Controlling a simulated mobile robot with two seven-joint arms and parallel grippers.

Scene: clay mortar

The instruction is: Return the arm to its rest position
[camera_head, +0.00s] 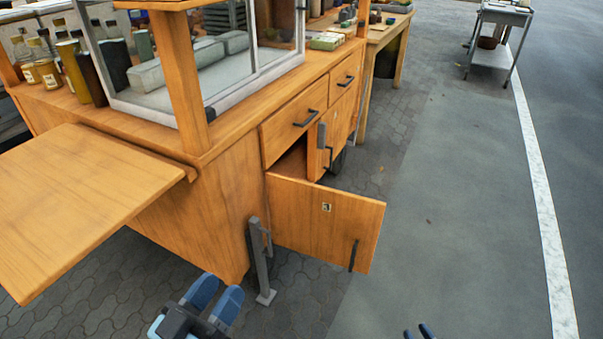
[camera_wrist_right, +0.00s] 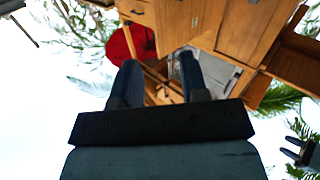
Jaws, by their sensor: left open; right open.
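My left gripper (camera_head: 215,298) is at the bottom of the head view, open and empty, in front of the wooden cart (camera_head: 215,190). Neither gripper touches the cart in the head view.
A cabinet door (camera_head: 310,222) of the cart hangs open near my left gripper, beside a grey metal leg (camera_head: 260,260). A fold-out wooden shelf (camera_head: 75,200) juts out at left. A grey trolley (camera_head: 492,50) stands far right. The pavement (camera_head: 450,200) at right is clear.

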